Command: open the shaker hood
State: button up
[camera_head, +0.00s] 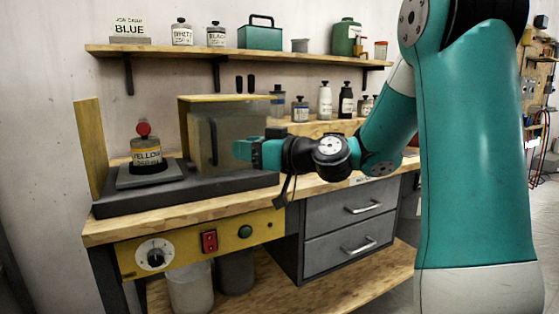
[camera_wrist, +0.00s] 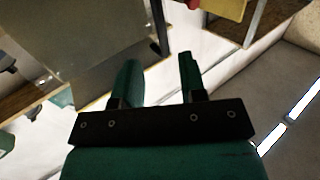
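The shaker hood (camera_head: 230,122) is a smoky grey box with a yellow top edge, over the right part of a dark base (camera_head: 120,203) on the bench. A dark upright handle (camera_head: 213,142) is on its front. The platform (camera_head: 150,177) left of the hood is uncovered and bears a yellow-labelled bottle (camera_head: 146,158) with a red cap. My gripper (camera_head: 238,150) is in front of the hood, right of the handle. In the wrist view, my gripper (camera_wrist: 158,60) has its fingers apart with nothing between them. The handle (camera_wrist: 158,28) shows beyond the fingertips, apart from them.
A yellow board (camera_head: 90,150) stands at the base's left end. The bench front has a dial (camera_head: 155,254), a red switch (camera_head: 209,241) and a green button (camera_head: 245,231). Drawers (camera_head: 345,220) are below right. A shelf (camera_head: 240,54) with bottles is above.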

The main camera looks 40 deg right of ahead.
jog(key=b+v, duration=0.1)
jog(key=v, duration=0.7)
jog(key=s+a+f+n+g+y, duration=0.1)
jog(key=s+a+f+g+y, duration=0.1)
jog(key=a+f+g, duration=0.45)
jog(key=s+a+f+n+g+y, duration=0.1)
jog(key=s+a+n+g, duration=0.15)
jog(key=a, duration=0.75)
jog(key=s+a+f+g+h, duration=0.3)
jog(key=s+f+g, duration=0.1)
jog(key=s, duration=0.3)
jog(key=s+a+f+g+h, duration=0.3)
jog(key=s+g, duration=0.1)
jog(key=s, duration=0.3)
notch_tip(320, 180, up, 20)
jog(key=m+p, duration=0.1)
jog(key=p, duration=1.9)
